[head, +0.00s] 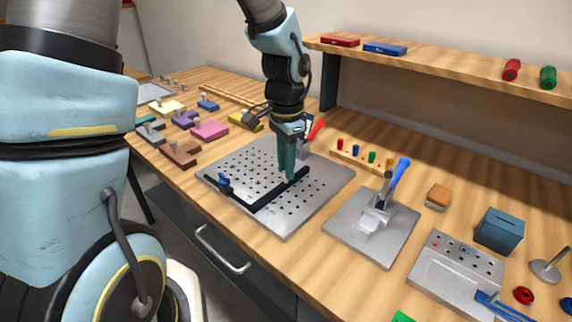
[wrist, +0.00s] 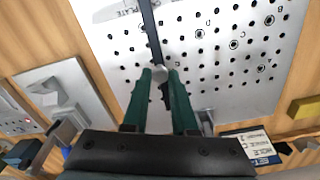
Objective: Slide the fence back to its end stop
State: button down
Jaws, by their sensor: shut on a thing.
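The metal plate (head: 325,182), drilled with many holes, lies on the bench; in the wrist view the plate (wrist: 113,70) has some circled, lettered holes. A black bar, which I take for the fence (head: 270,198), lies across the plate and meets a black rail (head: 238,197) on the front-left edge. A blue knob (head: 224,181) stands near that rail's left end. My gripper (head: 288,180) points down and is shut on the fence near its far end. In the wrist view the fence (wrist: 150,25) runs up from between the green fingers (wrist: 161,75). The fingers hide the gripped part.
A second metal fixture (head: 375,225) with a blue-handled clamp stands right of the plate. A red-handled tool (head: 316,130) and a peg rack (head: 360,158) are behind it. Coloured blocks (head: 209,130) lie to the left. A shelf (head: 440,66) overhangs the back.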

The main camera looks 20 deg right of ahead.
jog(key=s+d, duration=0.1)
jog(key=s, duration=0.1)
jog(key=s+d, duration=0.1)
jog(key=s, duration=0.1)
jog(key=s+d, duration=0.1)
jog(key=s, duration=0.1)
jog(key=shift+s+d+b, duration=0.15)
jog(key=shift+d+b, duration=0.1)
jog(key=shift+b, duration=0.15)
jog(key=c, duration=0.7)
grip_release()
notch_tip(320, 180, up, 11)
jog(key=shift+b, duration=0.45)
jog(key=shift+f, duration=0.1)
